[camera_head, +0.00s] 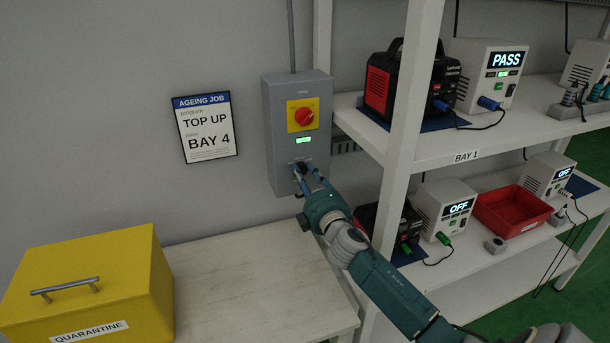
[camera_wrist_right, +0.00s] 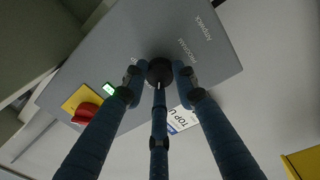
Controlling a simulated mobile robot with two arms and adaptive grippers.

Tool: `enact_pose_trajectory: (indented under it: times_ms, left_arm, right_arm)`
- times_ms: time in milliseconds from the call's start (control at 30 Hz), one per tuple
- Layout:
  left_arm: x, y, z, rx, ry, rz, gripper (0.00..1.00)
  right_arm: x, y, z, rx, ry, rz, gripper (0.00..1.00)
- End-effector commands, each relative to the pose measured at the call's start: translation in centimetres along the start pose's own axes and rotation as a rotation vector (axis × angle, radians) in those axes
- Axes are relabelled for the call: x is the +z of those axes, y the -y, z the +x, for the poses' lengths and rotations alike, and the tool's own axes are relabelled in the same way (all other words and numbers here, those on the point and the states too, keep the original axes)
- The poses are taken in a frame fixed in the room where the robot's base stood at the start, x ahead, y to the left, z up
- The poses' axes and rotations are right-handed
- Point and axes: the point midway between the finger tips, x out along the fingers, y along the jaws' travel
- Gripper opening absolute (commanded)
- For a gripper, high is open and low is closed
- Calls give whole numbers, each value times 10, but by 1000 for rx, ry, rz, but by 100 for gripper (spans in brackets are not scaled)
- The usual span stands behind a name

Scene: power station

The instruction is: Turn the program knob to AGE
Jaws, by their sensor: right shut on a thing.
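The program knob is a small black knob (camera_wrist_right: 160,72) low on the front of a grey wall box (camera_head: 283,150). My right gripper (camera_head: 307,170) is at the lower part of this box, with its blue fingers shut around the knob. In the right wrist view the fingers (camera_wrist_right: 160,90) close on it from the sides, and a light pointer line shows on the knob. Lettering "PROGRAM" is printed beside it; which mark the pointer faces is too small to tell. In the head view the fingers partly hide the knob. My left gripper is not in view.
Above the knob are a red rotary switch (camera_head: 304,117) on a yellow plate and a small green display (camera_head: 303,140). A sign (camera_head: 206,127) reads "TOP UP, BAY 4". A yellow quarantine box (camera_head: 130,260) stands lower left. A white shelf post (camera_head: 402,130) rises close to the right.

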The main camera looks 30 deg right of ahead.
Motion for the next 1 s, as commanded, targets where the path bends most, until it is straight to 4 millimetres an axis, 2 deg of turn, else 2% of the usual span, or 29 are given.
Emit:
enact_pose_trajectory:
  times_ms: [33, 700, 733, 800, 1000]
  left_arm:
    - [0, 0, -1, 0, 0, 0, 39]
    - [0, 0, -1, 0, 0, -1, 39]
    - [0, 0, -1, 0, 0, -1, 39]
    - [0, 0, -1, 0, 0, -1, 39]
    - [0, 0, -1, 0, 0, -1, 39]
  right_arm:
    - [-4, -6, 1, 9, -10, -16, 2]
    - [-4, -3, 0, 5, -13, -74, 2]
    - [-4, -3, 0, 5, -13, -74, 32]
    - [-4, -3, 0, 4, -13, -74, 46]
    - [-2, -1, 0, 1, -9, -72, 47]
